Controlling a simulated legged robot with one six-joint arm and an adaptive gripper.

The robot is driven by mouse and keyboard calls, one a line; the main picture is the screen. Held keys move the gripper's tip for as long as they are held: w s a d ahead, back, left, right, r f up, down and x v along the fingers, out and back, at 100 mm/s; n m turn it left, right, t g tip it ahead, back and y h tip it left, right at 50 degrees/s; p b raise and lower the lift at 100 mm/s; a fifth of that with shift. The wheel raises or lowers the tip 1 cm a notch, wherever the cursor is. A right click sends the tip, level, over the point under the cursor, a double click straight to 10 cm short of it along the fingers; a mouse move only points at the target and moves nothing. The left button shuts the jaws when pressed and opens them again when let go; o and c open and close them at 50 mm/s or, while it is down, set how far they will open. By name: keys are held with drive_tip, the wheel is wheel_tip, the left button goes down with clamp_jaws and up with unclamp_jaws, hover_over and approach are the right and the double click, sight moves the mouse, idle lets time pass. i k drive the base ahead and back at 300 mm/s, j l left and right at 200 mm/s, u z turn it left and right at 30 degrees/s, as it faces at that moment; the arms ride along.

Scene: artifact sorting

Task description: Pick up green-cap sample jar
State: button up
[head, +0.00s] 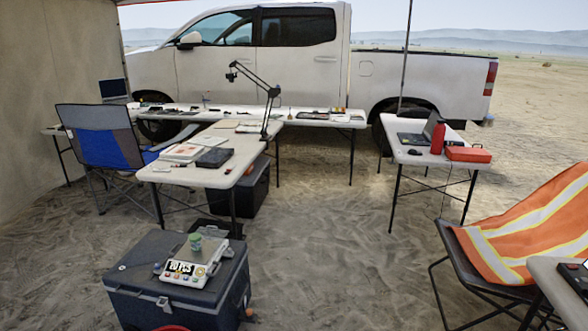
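A small jar with a green cap (195,241) stands upright on top of a pale weighing device (205,268) with a lit display and coloured buttons. The device rests on the lid of a dark grey cooler box (131,277) at the lower left. The jar's contents are too small to make out. My gripper is not in view.
Behind the cooler, a white folding table (228,178) carries papers and a lamp arm (268,112). A blue camp chair (104,148) stands left, an orange striped chair (530,236) right. A side table (409,157) holds a red bottle (438,138). Sandy ground between is clear.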

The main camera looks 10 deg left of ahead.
sight(196, 247)
drive_tip(key=i, duration=1.45)
drive_tip(key=i+u, duration=0.85)
drive_tip(key=i+l+u, duration=0.2)
drive_tip(key=i+u, duration=0.85)
drive_tip(key=u, duration=0.25)
drive_tip(key=i+l+u, duration=0.25)
drive_tip(key=u, duration=0.15)
